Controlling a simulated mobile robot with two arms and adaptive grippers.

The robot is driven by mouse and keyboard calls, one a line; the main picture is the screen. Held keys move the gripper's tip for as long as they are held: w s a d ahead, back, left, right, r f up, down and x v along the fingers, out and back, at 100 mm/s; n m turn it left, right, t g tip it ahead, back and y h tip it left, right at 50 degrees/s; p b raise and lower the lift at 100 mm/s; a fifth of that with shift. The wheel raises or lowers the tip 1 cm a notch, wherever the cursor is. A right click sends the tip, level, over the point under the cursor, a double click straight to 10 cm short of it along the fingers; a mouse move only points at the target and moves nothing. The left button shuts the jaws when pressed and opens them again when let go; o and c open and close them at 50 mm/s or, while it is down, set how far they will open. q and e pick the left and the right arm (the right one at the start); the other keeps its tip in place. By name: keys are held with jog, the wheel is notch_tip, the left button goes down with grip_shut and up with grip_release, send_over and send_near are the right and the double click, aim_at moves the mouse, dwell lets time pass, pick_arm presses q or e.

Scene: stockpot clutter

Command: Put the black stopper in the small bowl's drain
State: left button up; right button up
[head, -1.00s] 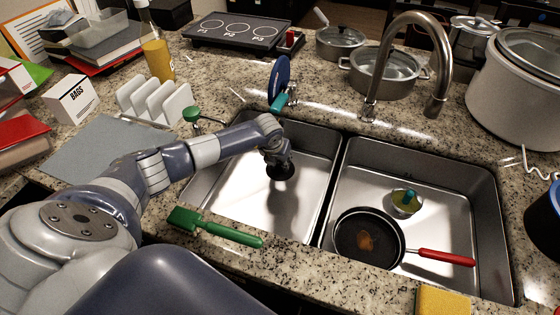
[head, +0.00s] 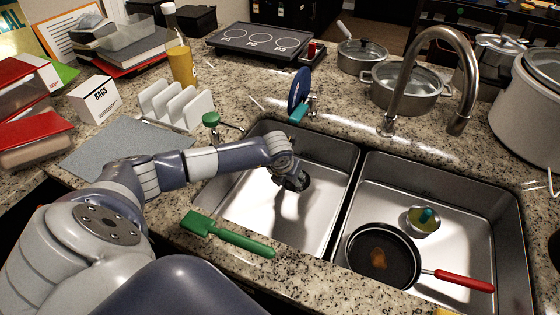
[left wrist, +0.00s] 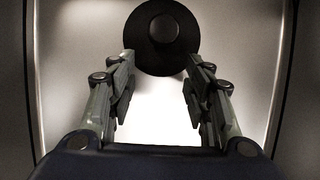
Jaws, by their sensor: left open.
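My left gripper (head: 297,184) is low over the left basin (head: 325,218), the smaller of the two sink bowls. In the left wrist view its two fingers (left wrist: 160,62) are open, with clear space between them. The black stopper (left wrist: 160,30), a round dark disc with a raised knob in the middle, lies just beyond the fingertips, apart from them. In the head view the gripper mostly covers this spot. The stopper hides what is under it, so I cannot tell how it sits in the drain. My right gripper is not in view.
The right basin (head: 460,262) holds a black frying pan (head: 395,268) with a red handle and a small metal strainer (head: 421,226). The faucet (head: 397,95) rises behind the divider. A green spatula (head: 225,235) lies on the front counter edge.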

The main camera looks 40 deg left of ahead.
pick_arm(q)
jog(key=s, duration=0.3)
jog(key=s+d+b, duration=0.1)
jog(key=s, duration=0.2)
jog(key=shift+d, duration=0.15)
jog(key=shift+s+d, duration=0.2)
jog(key=shift+s, duration=0.4)
